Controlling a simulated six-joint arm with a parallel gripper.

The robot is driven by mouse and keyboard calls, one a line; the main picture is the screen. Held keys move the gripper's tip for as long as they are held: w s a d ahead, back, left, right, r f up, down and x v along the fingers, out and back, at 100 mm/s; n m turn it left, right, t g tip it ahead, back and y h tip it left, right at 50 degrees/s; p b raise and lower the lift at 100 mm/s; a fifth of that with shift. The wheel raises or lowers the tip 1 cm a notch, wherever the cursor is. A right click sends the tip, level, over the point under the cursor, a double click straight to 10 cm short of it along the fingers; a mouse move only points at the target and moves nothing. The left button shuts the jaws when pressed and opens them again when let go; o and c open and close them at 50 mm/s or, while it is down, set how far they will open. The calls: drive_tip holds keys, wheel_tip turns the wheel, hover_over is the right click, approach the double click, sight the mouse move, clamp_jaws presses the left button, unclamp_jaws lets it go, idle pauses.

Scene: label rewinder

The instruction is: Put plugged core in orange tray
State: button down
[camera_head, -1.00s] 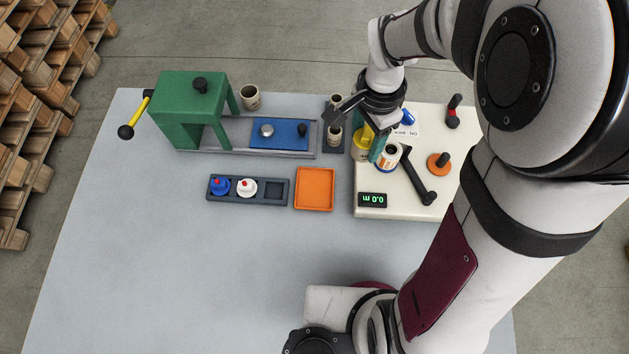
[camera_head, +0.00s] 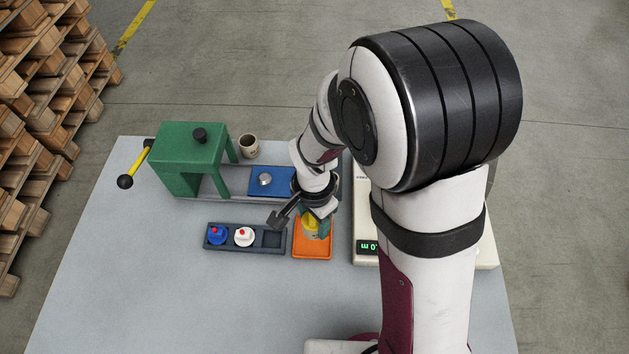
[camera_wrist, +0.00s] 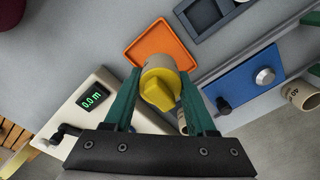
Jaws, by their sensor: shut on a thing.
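The plugged core, a tan tube with a yellow plug (camera_wrist: 160,88), is between the green fingers of my gripper (camera_wrist: 160,98) in the wrist view. My gripper is shut on it. In the head view the yellow plug (camera_head: 310,221) and my gripper (camera_head: 314,222) show over the far part of the orange tray (camera_head: 312,250). In the wrist view the orange tray (camera_wrist: 150,42) lies just beyond the core, which overlaps its near edge. I cannot tell whether the core touches the tray.
A dark holder (camera_head: 272,250) with blue (camera_head: 217,236) and white (camera_head: 244,237) knobbed pieces stands left of the tray. The cream machine with a display (camera_head: 367,247) is to the right. A green press (camera_head: 188,160) and tan cup (camera_head: 249,146) stand behind. The front table is clear.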

wheel_tip(320, 180, down, 4)
drive_tip(key=shift+a+f, duration=0.1)
drive_tip(key=shift+c, duration=1.1)
unclamp_jaws()
wheel_tip(320, 180, up, 12)
drive_tip(key=shift+r, duration=0.1)
drive_tip(key=s+d+r+n+y, duration=0.1)
drive_tip(key=s+d+r, duration=0.3)
drive_tip(key=s, duration=0.3)
drive_tip(key=s+d+r+n, duration=0.2)
drive_tip(key=s+d+r, duration=0.1)
drive_tip(key=s, duration=0.5)
drive_tip(key=shift+d+r+y, duration=0.35)
drive_tip(key=shift+d+y, duration=0.05)
drive_tip(key=shift+d, duration=0.5)
